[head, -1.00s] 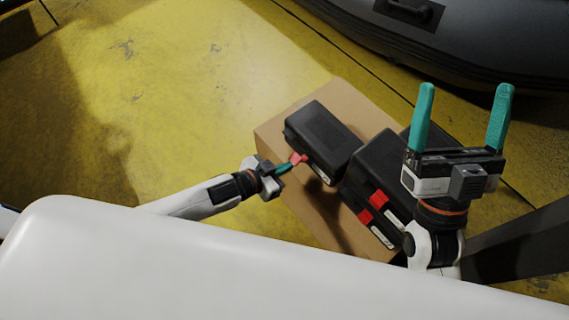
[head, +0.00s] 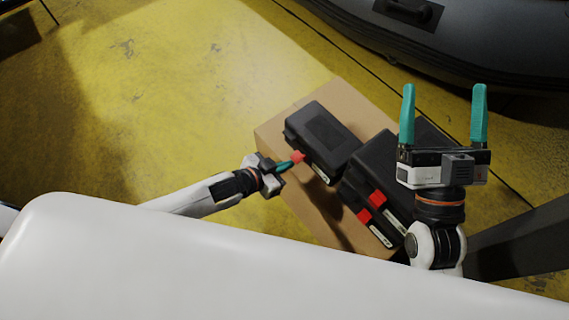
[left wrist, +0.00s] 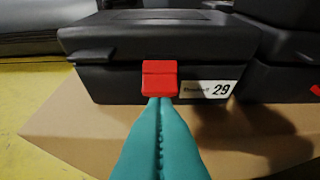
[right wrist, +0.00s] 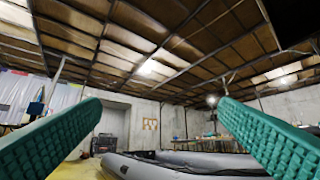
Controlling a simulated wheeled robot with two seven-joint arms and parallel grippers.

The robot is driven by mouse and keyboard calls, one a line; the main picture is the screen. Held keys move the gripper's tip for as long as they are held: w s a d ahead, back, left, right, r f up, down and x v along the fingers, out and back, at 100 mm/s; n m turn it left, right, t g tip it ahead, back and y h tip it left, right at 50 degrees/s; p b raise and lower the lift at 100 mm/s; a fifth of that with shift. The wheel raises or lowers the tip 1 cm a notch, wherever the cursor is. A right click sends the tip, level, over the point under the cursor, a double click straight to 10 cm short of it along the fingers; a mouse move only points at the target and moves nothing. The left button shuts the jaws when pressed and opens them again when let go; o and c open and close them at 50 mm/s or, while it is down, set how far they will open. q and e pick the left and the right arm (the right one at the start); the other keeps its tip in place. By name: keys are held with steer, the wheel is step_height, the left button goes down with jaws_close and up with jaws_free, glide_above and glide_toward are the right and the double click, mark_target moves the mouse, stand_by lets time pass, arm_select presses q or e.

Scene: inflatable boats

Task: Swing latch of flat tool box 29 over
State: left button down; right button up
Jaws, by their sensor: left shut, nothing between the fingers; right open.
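The flat tool box 29 (head: 322,136) is a black case on a cardboard box. Its label "29" (left wrist: 207,89) shows in the left wrist view. Its red latch (left wrist: 160,78) sits at the front, against the box's seam, and also shows in the head view (head: 298,156). My left gripper (head: 291,163) is shut and empty, with its green fingertips (left wrist: 160,101) at the latch's lower edge; I cannot tell whether they touch. My right gripper (head: 443,118) is open and empty, raised with its fingers pointing up, right of the boxes.
More black tool boxes with red latches (head: 377,199) stand right of box 29 on the cardboard box (head: 272,128). A grey inflatable boat (head: 470,50) lies at the back right. Yellow floor (head: 180,100) is clear to the left.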

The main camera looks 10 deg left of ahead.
steer(key=shift+w+f, duration=0.1)
steer(key=shift+f, duration=0.05)
stand_by(0.3)
steer(key=f+g, duration=0.1)
steer(key=w+f+g+h+p, duration=0.1)
steer(key=f, duration=0.1)
steer(key=w+f+g, duration=0.1)
steer(key=shift+w+d+f+g, duration=0.1)
steer(key=shift+d+f+g, duration=0.05)
steer(key=shift+g, duration=0.25)
stand_by(0.5)
steer(key=shift+p, duration=0.3)
